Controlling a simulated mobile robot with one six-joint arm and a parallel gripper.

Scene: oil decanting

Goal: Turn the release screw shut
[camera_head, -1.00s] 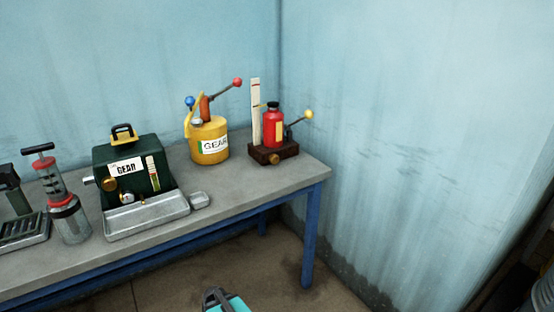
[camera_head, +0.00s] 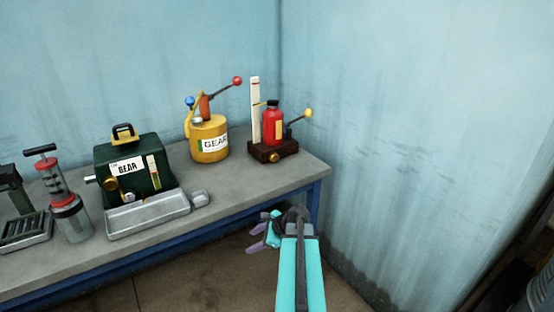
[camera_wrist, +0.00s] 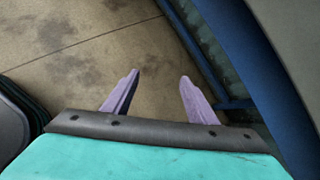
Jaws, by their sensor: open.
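The release screw appears to be the brass knob (camera_head: 274,157) on the front of the dark base (camera_head: 262,150) under the red bottle jack (camera_head: 272,127). The jack stands at the right end of the bench, with a lever ending in a yellow ball (camera_head: 308,113) on its right. Whether the screw is open or shut cannot be told. My gripper (camera_head: 256,240) is open and empty, in front of the bench edge, below and apart from the jack. In the wrist view its purple fingers (camera_wrist: 154,95) stand apart above the floor; the jack is out of that view.
A white ruler-like strip (camera_head: 255,108) stands beside the jack. A yellow GEAR can (camera_head: 208,138) with a red-knobbed lever is left of it. A green GEAR box (camera_head: 134,165), a metal tray (camera_head: 147,215) and a hand pump (camera_head: 64,200) stand farther left. The blue wall (camera_head: 400,130) is close on the right.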

